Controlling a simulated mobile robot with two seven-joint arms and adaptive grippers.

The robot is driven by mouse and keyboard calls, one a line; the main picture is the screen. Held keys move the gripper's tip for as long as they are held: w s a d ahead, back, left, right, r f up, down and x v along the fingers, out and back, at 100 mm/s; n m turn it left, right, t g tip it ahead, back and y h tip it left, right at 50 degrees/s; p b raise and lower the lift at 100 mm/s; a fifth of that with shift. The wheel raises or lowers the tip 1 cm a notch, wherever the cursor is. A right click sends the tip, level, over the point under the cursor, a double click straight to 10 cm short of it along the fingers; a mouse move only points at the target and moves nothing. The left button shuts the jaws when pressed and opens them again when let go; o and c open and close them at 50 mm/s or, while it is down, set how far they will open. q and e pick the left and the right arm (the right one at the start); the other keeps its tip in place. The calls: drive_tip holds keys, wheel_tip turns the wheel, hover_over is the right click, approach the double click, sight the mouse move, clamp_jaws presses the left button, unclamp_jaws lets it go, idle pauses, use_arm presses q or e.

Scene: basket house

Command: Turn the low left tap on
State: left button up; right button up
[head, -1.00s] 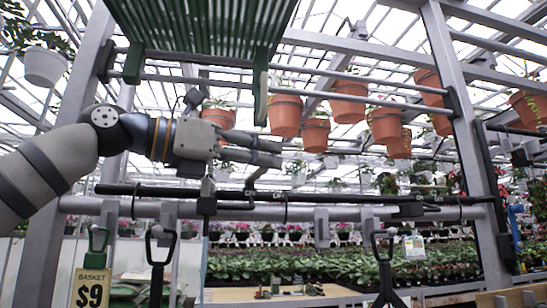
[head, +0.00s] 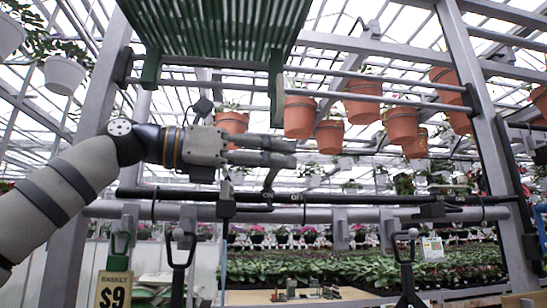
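My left gripper (head: 283,166) reaches in from the left with its fingers spread and nothing between them. It is in front of the frame, just above a horizontal black pipe (head: 330,199). A dark tap-like fitting (head: 226,203) sits on that pipe, below and left of the fingertips. A similar fitting (head: 432,210) sits farther right on the pipe. I cannot tell for sure which one is the low left tap or how its handle is turned. No contact between the gripper and the pipe is clear. My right gripper is not in view.
A green slatted rack (head: 210,35) hangs above the gripper. Several terracotta pots (head: 330,136) hang behind and to the right. Grey posts (head: 490,130) stand on both sides.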

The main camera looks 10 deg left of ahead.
use_arm(q)
drive_tip(key=v, duration=1.2)
